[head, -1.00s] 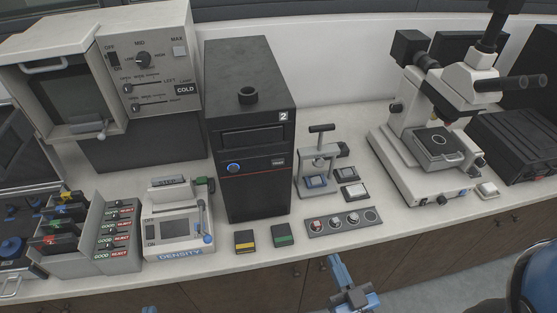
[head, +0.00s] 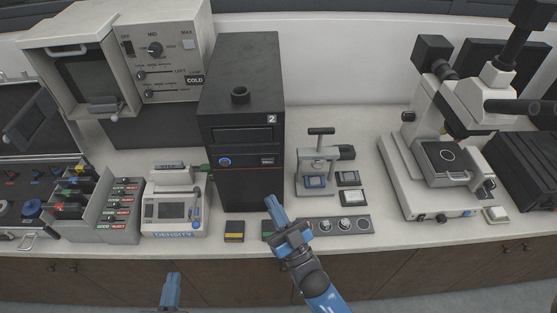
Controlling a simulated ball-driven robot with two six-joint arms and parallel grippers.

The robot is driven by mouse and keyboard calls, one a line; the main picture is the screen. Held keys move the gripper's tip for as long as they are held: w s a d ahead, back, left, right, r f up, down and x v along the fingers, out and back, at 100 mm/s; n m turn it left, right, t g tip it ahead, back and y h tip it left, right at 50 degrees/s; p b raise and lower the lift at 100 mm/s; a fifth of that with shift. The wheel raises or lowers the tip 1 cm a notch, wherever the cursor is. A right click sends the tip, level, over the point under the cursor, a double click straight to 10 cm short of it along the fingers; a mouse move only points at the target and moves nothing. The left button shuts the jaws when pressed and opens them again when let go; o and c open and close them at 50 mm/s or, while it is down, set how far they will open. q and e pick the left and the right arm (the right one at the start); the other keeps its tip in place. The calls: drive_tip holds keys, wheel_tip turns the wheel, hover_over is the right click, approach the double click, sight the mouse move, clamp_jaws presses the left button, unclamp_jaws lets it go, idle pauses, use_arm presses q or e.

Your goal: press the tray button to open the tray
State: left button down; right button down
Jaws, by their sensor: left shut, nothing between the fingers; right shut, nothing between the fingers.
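The black tower marked 2 (head: 240,185) stands upright on the counter. A closed-looking drive slot (head: 243,135) is in its upper front. A round blue button (head: 225,162) sits below the slot at the left; I take it as the tray button. My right gripper (head: 273,204) is shut and empty, in front of the tower's lower right edge, to the right of and below the button. It partly covers the green block and the button strip. My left gripper (head: 172,282) is shut and empty, low in the picture in front of the counter.
A small hand press (head: 318,160) and a strip of round buttons (head: 345,225) lie right of the tower. The density meter (head: 172,210) is at its left, with a yellow-black block (head: 234,231) in front. A microscope (head: 440,165) stands further right.

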sight(268, 161)
use_arm(q)
drive_tip(key=shift+a+f+b, duration=0.3)
drive_tip(key=shift+f+b, duration=0.45)
drive_tip(key=shift+f, duration=0.05)
use_arm(e)
drive_tip(key=w, duration=0.8)
drive_tip(key=shift+w+a+r, duration=0.15)
drive_tip(key=shift+w+a, duration=0.15)
drive_tip(key=shift+w, duration=0.05)
use_arm(q)
drive_tip(key=shift+f, duration=0.15)
use_arm(e)
drive_tip(key=shift+w, duration=0.1)
idle(1.5)
use_arm(q)
drive_tip(key=shift+f+b, duration=0.15)
drive_tip(key=shift+b, duration=0.15)
use_arm(e)
drive_tip(key=shift+w, duration=0.3)
